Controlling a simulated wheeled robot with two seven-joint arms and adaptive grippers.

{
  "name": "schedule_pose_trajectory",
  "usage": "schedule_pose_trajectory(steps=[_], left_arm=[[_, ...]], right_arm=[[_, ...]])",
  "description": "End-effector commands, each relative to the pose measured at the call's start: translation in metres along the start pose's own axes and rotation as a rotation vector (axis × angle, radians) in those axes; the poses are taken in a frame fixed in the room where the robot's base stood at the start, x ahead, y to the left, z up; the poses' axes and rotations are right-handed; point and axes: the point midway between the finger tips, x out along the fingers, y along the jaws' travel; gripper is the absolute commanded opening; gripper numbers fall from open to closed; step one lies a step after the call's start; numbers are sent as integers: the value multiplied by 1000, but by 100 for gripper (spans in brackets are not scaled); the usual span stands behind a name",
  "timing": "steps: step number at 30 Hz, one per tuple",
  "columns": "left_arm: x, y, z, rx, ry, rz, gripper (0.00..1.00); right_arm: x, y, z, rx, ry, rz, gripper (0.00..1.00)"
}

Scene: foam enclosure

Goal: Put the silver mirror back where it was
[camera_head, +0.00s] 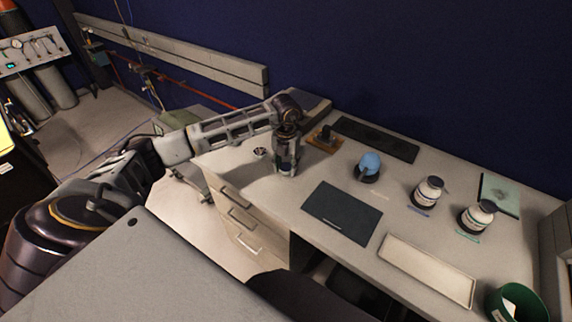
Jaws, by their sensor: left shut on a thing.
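My left gripper (286,168) comes in from the left and points down, low over the left part of the desk (302,189). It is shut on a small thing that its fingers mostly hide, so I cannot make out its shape. I cannot pick out the silver mirror for certain anywhere in view. A small round item (260,152) lies on the desk just left of the gripper. My right gripper is not in view.
Right of the gripper are a dark mat (343,212), a blue round object (369,165) on a dark base, a block on an orange base (322,142), two white bottles (428,191) (477,216) and a pale tray (428,269). A green bin (515,303) stands at the lower right.

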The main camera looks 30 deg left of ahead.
Motion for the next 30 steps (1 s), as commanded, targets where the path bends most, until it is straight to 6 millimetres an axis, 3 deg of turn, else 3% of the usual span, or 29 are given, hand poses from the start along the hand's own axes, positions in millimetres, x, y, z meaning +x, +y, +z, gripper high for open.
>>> schedule_pose_trajectory(steps=[5,6,11,25,30], left_arm=[[3,0,0,0,-1,0,19],[3,0,0,0,0,0,46],[2,0,0,0,0,0,65],[0,0,0,0,0,0,65],[-11,0,1,0,-4,-1,65]], right_arm=[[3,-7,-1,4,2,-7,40],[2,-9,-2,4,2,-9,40],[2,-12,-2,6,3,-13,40],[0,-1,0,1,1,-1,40],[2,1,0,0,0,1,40]])
